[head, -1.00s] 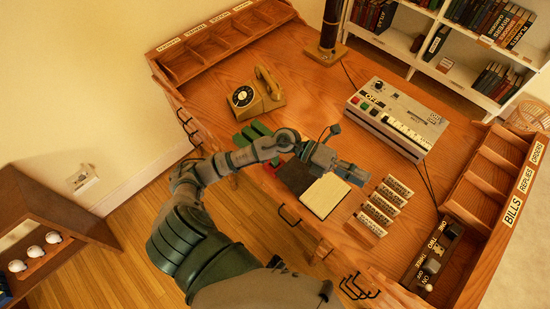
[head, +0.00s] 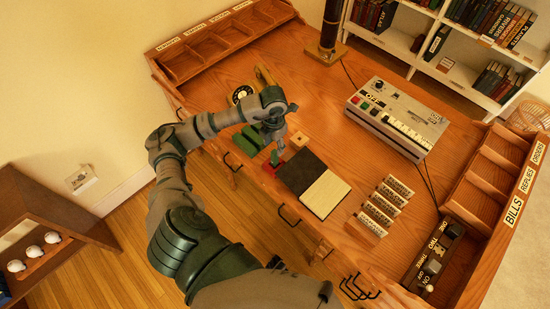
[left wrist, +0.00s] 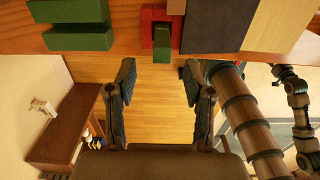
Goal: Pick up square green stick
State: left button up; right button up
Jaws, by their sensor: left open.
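The square green stick (left wrist: 162,38) shows in the left wrist view, standing out from a red block (left wrist: 147,28). In the head view the green stick (head: 275,157) is small, at the red piece (head: 272,168) near the desk's front edge, left of the dark and cream book (head: 326,194). My left gripper (head: 279,143) points down just above the stick. In the left wrist view its fingers (left wrist: 158,78) are apart with nothing between them, and the stick lies ahead of the gap. My right gripper is not seen.
Larger green blocks (left wrist: 75,25) lie left of the stick. A telephone (head: 264,77) is partly hidden behind my arm. A machine with keys (head: 395,115) and labelled blocks (head: 384,207) stand to the right. Desk (head: 320,110) is clear behind the book.

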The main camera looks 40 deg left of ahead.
aim_at(274, 158)
pick_arm(q)
notch_tip(274, 158, down, 4)
jog(key=shift+r, duration=0.25)
notch_tip(274, 158, down, 4)
jog(key=shift+w+d+f, duration=0.1)
jog(key=shift+f, duration=0.55)
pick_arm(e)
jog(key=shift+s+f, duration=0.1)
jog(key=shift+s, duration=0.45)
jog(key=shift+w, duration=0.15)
pick_arm(q)
grip_shut()
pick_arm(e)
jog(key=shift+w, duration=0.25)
